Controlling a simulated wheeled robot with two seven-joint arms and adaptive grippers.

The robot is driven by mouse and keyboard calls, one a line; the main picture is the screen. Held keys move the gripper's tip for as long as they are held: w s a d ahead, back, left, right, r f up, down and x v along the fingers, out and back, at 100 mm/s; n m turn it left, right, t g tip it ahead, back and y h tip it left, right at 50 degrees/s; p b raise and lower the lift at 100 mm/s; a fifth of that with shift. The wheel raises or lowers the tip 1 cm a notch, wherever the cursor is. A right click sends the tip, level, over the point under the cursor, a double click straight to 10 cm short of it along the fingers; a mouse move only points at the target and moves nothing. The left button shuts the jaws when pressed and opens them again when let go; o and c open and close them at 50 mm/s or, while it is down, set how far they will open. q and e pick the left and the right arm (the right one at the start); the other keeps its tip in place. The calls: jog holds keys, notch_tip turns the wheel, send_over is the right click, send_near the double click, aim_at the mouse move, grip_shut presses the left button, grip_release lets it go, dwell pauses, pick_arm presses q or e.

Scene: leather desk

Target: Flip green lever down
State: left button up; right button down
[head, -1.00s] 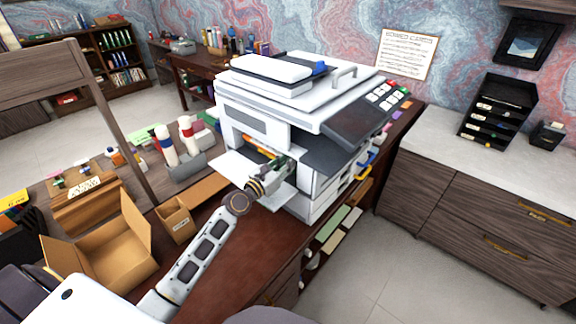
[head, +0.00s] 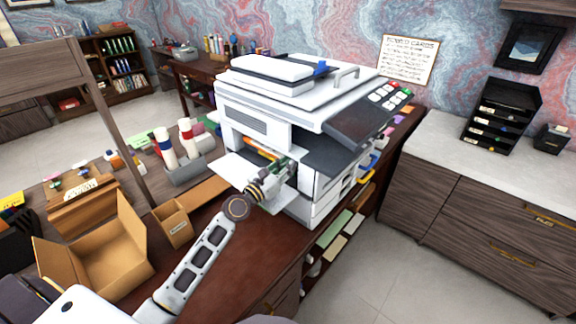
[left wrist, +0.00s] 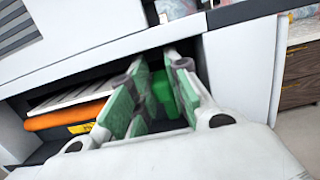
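The white printer (head: 245,125) stands on the dark red desk, with a cavity open in its near side. In the left wrist view the green lever (left wrist: 163,88) is inside the dark cavity, partly hidden by my fingers. My left gripper (head: 282,168) reaches into this cavity from the left. In the left wrist view, its two green-padded fingers (left wrist: 157,62) are apart, with the lever showing between and beyond them. I cannot tell whether either finger touches it. In the head view the gripper hides the lever. My right gripper is not in view.
An orange roller-like part (left wrist: 65,118) lies in the cavity left of my fingers. A white flap (head: 232,170) sticks out beside the arm. An open cardboard box (head: 105,255) and a small box (head: 174,223) stand left of the arm.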

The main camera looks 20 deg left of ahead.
pick_arm(q)
jog(key=o, duration=0.4)
jog(key=shift+v, duration=6)
